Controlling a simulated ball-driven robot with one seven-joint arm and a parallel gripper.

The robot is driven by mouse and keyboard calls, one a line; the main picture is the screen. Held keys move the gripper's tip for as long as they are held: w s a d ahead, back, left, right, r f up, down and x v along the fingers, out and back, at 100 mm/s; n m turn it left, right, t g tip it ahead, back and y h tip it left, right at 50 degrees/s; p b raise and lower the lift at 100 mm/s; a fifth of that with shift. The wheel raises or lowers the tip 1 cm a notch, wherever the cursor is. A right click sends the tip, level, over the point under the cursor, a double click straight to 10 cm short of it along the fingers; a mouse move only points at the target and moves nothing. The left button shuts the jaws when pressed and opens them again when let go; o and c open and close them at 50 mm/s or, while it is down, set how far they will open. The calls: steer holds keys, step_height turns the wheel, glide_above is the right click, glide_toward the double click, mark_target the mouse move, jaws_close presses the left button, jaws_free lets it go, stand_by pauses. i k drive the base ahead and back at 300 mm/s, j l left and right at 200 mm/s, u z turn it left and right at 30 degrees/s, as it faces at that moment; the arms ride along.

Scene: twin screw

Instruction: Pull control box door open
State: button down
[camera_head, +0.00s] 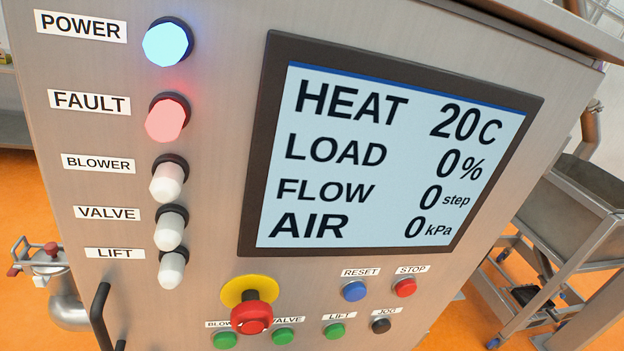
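The control box door (215,200) is a brushed steel panel that fills most of the view, seen at a tilt. It looks flush with the box, with no clear gap at the edges I can see. A dark bar handle (101,315) stands out from its lower left, and its bottom end is near the frame's lower edge. My gripper is not in view, so I cannot see its fingers or its distance from the handle.
The door carries a screen (380,155), a column of lamps, a red emergency knob (251,317) on a yellow disc, and several push buttons. A steel wheeled cart (575,215) stands at right. Pipework with a valve (45,262) is at lower left. Orange floor shows on both sides.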

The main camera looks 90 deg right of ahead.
mark_target(185, 150)
steer(key=k+z, duration=0.2)
steer(key=z, duration=0.2)
steer(key=k+z, duration=0.15)
steer(key=z, duration=0.25)
steer(key=k+z, duration=0.2)
steer(key=z, duration=0.2)
